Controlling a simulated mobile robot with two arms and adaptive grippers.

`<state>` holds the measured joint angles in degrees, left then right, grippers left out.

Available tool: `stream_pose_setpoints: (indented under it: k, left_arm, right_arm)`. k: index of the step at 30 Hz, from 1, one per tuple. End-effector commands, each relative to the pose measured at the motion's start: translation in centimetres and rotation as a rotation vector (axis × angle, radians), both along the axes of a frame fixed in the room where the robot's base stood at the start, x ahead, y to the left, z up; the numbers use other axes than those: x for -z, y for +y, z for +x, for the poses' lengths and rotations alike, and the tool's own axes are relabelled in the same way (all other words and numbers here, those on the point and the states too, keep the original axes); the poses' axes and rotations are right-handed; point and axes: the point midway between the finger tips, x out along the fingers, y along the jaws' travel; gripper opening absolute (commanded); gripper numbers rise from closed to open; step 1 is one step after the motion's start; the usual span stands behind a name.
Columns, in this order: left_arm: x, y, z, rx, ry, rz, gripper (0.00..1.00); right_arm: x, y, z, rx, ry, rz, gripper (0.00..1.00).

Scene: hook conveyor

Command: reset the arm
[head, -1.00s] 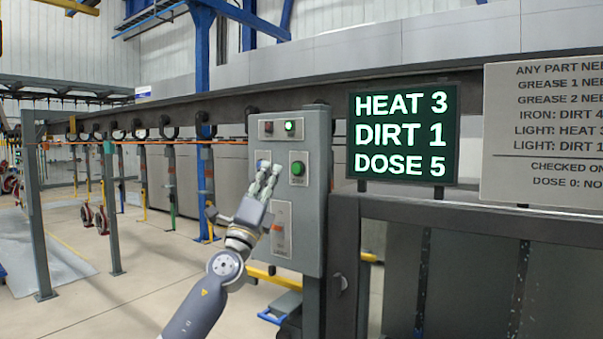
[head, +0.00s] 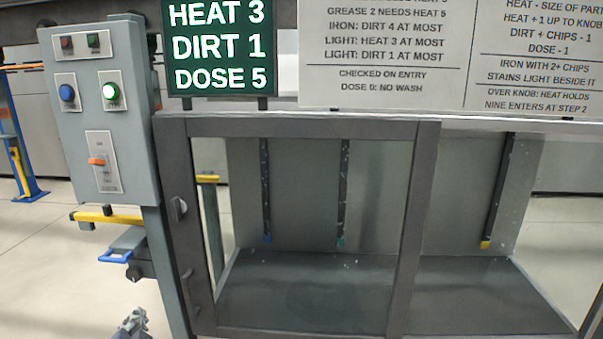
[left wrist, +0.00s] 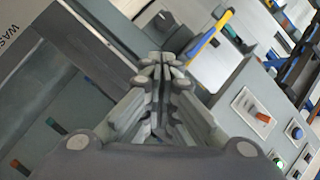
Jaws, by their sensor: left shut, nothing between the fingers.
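My left gripper (head: 132,325) shows only at the bottom edge of the head view, below the control box and apart from it. In the left wrist view its fingers (left wrist: 162,62) are together and empty. The grey control box (head: 125,140) stands at the left of the head view. It carries a blue button (head: 67,93), a brightly lit green button (head: 110,91) and an orange switch (head: 97,161). The box's switch and buttons also show at the right of the left wrist view. My right gripper is in neither view.
A display (head: 220,48) reads HEAT 3, DIRT 1, DOSE 5. A rule board (head: 390,70) hangs to its right. A dark-framed cabinet (head: 425,190) holds several hanging strips. A yellow bar (head: 110,218) juts out below the box. Open floor (head: 50,270) lies at the left.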

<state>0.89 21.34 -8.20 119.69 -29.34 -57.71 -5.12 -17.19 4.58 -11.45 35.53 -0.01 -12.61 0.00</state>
Motion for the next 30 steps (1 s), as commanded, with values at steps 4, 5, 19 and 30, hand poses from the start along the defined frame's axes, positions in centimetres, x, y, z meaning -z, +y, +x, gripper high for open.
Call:
stream_pose_setpoints:
  k: [4,5,19,30]
  left_arm:
    - [8.5,-3.7,-7.5,-0.031,0.228,-0.255,0.00]
    - [9.9,-4.4,-9.1,-0.039,0.273,-0.302,0.00]
    - [18.1,-13.5,-27.9,-0.127,0.764,-0.737,0.00]
    - [26.1,-14.9,-28.9,-0.148,0.857,-0.778,0.00]
  right_arm:
    - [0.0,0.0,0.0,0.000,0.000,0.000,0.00]
    - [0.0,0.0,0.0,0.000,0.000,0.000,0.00]
    - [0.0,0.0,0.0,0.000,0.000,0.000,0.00]
    - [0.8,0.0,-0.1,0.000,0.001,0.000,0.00]
